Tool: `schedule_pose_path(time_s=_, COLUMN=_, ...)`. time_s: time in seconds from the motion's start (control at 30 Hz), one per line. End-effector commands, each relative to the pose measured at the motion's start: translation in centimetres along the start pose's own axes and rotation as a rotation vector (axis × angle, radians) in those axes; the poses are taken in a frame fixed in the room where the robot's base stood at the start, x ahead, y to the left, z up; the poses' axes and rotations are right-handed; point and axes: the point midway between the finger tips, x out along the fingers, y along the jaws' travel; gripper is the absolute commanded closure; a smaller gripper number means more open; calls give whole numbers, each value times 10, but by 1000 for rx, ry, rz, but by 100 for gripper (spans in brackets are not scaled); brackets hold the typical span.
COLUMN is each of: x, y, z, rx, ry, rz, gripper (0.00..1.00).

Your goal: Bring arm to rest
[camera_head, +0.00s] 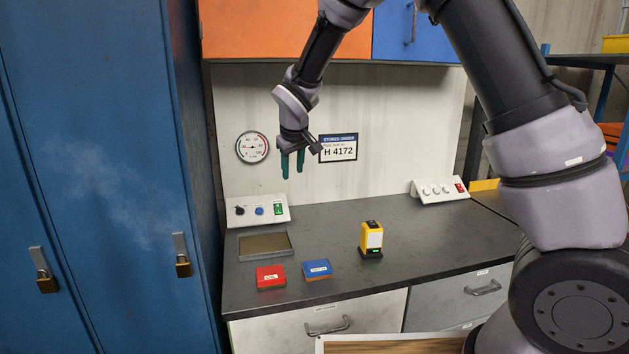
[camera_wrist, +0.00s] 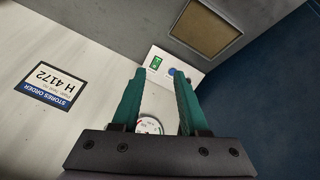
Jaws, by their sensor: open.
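My gripper (camera_head: 292,175) has teal fingers pointing down and hangs in the air above the back of the grey counter (camera_head: 420,232). In the wrist view my gripper (camera_wrist: 158,85) shows its two fingers apart with nothing between them. My arm comes in from the right and bends down from the top of the head view. The gripper is in front of the pale back wall, above the control panel (camera_head: 258,210) with its green switch, and touches nothing that I can see.
On the counter are a shallow tray (camera_head: 240,247), a red box (camera_head: 270,277), a blue box (camera_head: 317,269) and a yellow device (camera_head: 371,239). A gauge (camera_head: 252,147) and a sign (camera_head: 338,148) hang on the wall. Blue lockers (camera_head: 95,150) stand left; orange (camera_head: 285,30) and blue (camera_head: 418,35) cabinets hang above.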

Motion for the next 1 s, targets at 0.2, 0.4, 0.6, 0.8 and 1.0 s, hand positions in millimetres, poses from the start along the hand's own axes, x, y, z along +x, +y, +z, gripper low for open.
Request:
schedule_pose_path(time_s=0.2, x=-89, y=92, z=44, rx=285, ry=-2, rz=-34, gripper=56)
schedule_pose_path(time_s=0.4, x=-172, y=147, z=109, rx=530, ry=12, rz=-67, gripper=56)
schedule_pose_path(time_s=0.6, x=-245, y=167, z=182, rx=742, ry=49, rz=-87, gripper=56)
schedule_pose_path(time_s=0.8, x=-295, y=157, z=249, rx=913, ry=97, rz=-88, gripper=56)
schedule_pose_path(time_s=1.0, x=-315, y=140, z=287, rx=1009, ry=129, rz=-81, gripper=56)
